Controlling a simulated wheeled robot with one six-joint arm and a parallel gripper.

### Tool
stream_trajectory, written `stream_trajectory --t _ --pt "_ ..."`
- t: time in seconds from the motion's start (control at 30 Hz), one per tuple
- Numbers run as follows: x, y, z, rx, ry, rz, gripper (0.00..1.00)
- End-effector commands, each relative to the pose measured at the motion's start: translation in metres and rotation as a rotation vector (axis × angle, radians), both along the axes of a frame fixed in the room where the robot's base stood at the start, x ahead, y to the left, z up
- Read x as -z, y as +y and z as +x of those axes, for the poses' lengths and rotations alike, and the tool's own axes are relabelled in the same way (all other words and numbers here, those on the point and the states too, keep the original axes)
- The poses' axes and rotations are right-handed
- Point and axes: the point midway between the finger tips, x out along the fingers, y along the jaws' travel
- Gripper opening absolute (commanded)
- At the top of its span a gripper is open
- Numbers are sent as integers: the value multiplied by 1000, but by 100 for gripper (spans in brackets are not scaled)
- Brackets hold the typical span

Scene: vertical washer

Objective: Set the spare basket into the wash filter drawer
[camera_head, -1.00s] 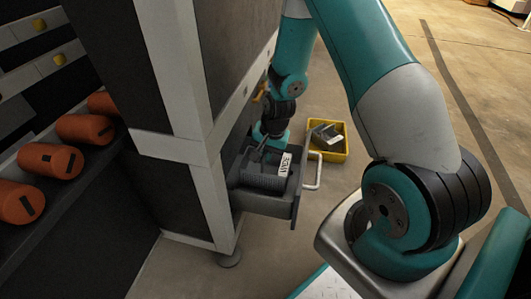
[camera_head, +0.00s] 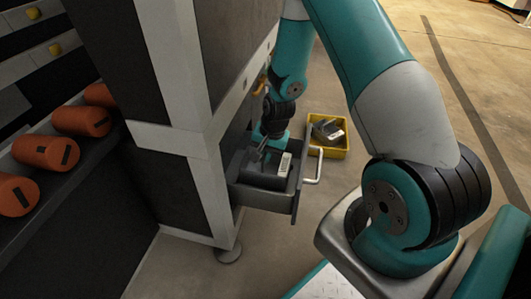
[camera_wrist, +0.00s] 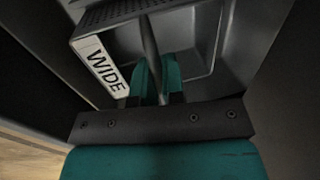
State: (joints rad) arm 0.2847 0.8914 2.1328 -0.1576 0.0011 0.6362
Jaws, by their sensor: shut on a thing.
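The spare basket (camera_head: 264,181) is dark grey, with a white label on its edge. In the wrist view the basket (camera_wrist: 135,12) shows a perforated face and the label reads "WIDE". My gripper (camera_wrist: 157,82) is shut on the basket's thin bar, with a teal finger on each side. In the head view my gripper (camera_head: 262,147) points down over the open drawer. The wash filter drawer (camera_head: 268,201) is pulled out of the cabinet, and the basket lies within its outline. Whether the basket rests on the drawer floor is hidden.
The drawer's pale handle (camera_head: 313,168) sticks out at the front. A yellow bin (camera_head: 329,149) with a grey labelled part stands on the floor just beyond. The cabinet (camera_head: 190,140) rises close on the left. Orange cylinders (camera_head: 82,121) lie on a shelf. Open floor lies at right.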

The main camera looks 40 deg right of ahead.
Motion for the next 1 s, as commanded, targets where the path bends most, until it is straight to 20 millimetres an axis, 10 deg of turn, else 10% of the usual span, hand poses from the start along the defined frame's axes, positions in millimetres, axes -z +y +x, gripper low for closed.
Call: stream_trajectory --t 0.57,0.7,1.0 --pt "15 0 0 0 0 0 0" --pt "14 0 0 0 0 0 39" --pt "12 0 0 0 1 -1 39"
